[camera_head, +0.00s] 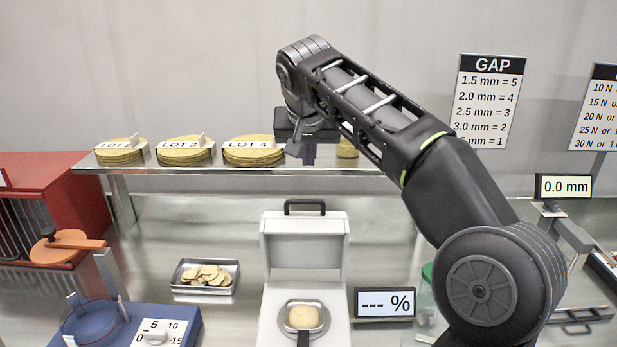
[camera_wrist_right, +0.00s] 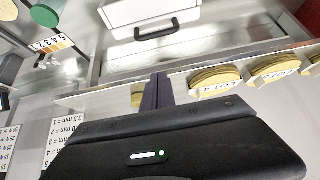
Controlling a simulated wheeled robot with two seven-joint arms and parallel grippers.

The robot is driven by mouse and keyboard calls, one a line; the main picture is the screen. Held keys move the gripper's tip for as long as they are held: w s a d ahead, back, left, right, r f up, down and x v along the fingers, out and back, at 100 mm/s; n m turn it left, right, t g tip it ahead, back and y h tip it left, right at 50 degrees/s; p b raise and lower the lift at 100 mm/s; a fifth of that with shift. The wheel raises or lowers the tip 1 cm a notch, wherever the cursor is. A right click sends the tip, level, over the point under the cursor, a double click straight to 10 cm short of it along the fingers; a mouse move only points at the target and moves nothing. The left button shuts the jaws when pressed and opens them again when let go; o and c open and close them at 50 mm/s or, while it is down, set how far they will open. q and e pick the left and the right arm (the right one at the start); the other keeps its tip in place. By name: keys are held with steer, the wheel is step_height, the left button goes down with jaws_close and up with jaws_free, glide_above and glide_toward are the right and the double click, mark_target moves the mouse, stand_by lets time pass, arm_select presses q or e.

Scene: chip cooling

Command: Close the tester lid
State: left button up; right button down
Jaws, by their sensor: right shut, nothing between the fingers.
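The white tester (camera_head: 304,290) stands at the lower middle of the head view with its lid (camera_head: 304,240) raised upright. A black handle (camera_head: 305,205) sits on the lid's top edge. A round chip (camera_head: 303,316) lies on a small metal pan in the tester's base. My right gripper (camera_head: 308,158) is shut and empty by the shelf, behind and above the lid, apart from it. In the right wrist view its fingers (camera_wrist_right: 156,90) are together, and the lid (camera_wrist_right: 145,12) with its handle (camera_wrist_right: 153,28) shows beyond them. My left gripper is not in view.
A shelf (camera_head: 230,168) with stacks of chips labelled by lot runs behind the tester. A metal tray of chips (camera_head: 205,278) is to its left, and a percent display (camera_head: 385,303) showing dashes is to its right. A green-lidded jar (camera_head: 427,290) stands partly behind my right arm.

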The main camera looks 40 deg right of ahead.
steer(key=p, duration=0.2)
glide_above(309, 213)
steer(key=w+d, duration=0.2)
steer(key=w, duration=0.1)
step_height(309, 213, down, 8)
steer(key=shift+s+a+f, duration=0.15)
steer(key=shift+s+a, duration=0.25)
steer(key=shift+s, duration=0.25)
steer(key=shift+s+a+f, duration=0.15)
steer(key=shift+s+a, duration=0.25)
steer(key=shift+s, duration=0.2)
steer(key=shift+s+a+f, duration=0.1)
steer(key=shift+s+a, duration=0.15)
steer(key=shift+f, duration=0.15)
